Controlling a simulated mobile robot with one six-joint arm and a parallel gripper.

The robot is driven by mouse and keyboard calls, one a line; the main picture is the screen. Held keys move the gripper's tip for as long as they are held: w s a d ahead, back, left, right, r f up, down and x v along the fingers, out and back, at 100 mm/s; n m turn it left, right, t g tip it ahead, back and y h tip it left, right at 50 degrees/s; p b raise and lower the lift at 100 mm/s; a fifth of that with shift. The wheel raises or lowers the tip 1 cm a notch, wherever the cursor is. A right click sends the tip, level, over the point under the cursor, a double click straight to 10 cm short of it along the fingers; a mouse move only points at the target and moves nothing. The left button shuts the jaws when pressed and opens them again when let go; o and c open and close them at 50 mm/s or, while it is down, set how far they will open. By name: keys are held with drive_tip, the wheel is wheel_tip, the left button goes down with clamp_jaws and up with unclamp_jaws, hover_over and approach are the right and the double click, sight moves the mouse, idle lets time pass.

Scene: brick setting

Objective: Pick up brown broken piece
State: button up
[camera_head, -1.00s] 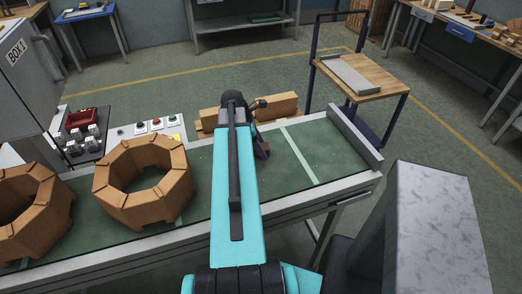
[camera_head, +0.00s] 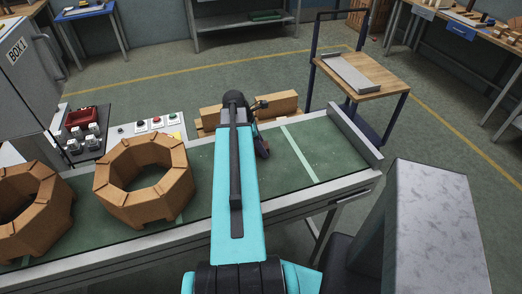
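My turquoise arm reaches forward over the green conveyor belt (camera_head: 215,165). The end of my arm, with my gripper (camera_head: 262,148), is mostly hidden behind the arm link; only a small dark part shows at its right side, low over the belt. I cannot see its fingertips or whether it holds anything. I cannot make out a separate brown broken piece on the belt; the area behind my arm is hidden. Two octagonal rings of brown bricks stand on the belt at left: one nearer the middle (camera_head: 113,190), one cut by the left edge (camera_head: 48,225).
Brown blocks (camera_head: 277,104) lie just behind the belt. A control panel with buttons (camera_head: 156,124) and a tray of small bottles (camera_head: 84,138) stand at back left. A grey end stop (camera_head: 355,138) closes the belt at right. A wooden-topped cart (camera_head: 378,76) stands beyond.

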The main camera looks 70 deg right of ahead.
drive_tip(key=shift+r, duration=0.15)
drive_tip(key=shift+c, duration=0.5)
drive_tip(key=shift+r+b, duration=1.2)
drive_tip(key=shift+r, duration=3.65)
